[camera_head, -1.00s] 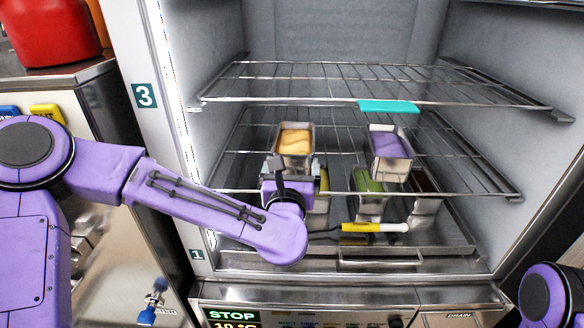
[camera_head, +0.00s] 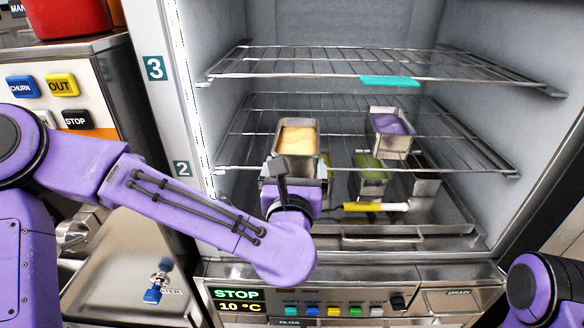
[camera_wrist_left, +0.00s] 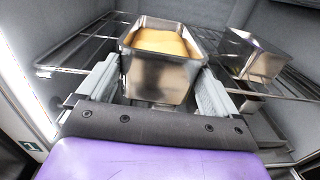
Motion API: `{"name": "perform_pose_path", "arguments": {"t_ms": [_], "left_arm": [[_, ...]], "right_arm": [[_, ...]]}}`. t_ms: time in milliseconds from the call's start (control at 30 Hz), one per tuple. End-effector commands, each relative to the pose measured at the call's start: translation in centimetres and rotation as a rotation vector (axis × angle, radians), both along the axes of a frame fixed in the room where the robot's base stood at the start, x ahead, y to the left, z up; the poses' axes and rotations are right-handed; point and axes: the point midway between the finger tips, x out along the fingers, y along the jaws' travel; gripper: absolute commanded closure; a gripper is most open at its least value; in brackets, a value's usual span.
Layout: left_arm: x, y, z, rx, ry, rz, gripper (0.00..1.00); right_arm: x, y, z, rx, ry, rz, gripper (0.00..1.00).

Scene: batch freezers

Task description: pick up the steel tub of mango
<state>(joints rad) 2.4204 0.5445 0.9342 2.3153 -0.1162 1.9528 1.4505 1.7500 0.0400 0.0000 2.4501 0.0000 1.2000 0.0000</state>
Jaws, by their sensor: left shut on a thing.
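The steel tub of mango (camera_head: 298,139) is a rectangular metal tub with yellow-orange filling, near the front of the middle wire shelf on the left. My left gripper (camera_head: 294,168) is shut on this tub. In the left wrist view the tub (camera_wrist_left: 160,75) sits between the two grey fingers of my left gripper (camera_wrist_left: 158,88). The gripper body hides the tub's lower front in the head view, so I cannot tell whether its base touches the shelf. Part of my right arm shows at the lower right; its gripper is out of view.
A steel tub with purple filling (camera_head: 389,133) stands to the right on the same shelf. Below are a tub with green filling (camera_head: 370,175), a darker one (camera_head: 427,180) and a yellow-and-white tool (camera_head: 375,207). The upper shelf (camera_head: 300,69) carries a teal piece (camera_head: 390,81).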

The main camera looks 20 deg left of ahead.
Motion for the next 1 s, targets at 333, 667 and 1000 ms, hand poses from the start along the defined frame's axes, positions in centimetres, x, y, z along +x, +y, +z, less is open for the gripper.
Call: {"name": "perform_pose_path", "arguments": {"t_ms": [333, 667, 1000], "left_arm": [[0.0, -0.2, 0.1, 0.000, -0.003, -0.002, 0.00], [-0.7, -0.3, 0.0, 0.000, -0.003, -0.002, 0.00], [-7.6, -1.7, -0.3, 0.001, -0.006, -0.005, 0.00]], "right_arm": [[0.0, 0.0, 0.0, 0.000, 0.000, 0.000, 1.00], [0.0, 0.0, -0.6, 0.000, 0.000, 0.000, 1.00], [0.0, 0.0, -3.6, 0.000, 0.000, 0.000, 1.00]]}}
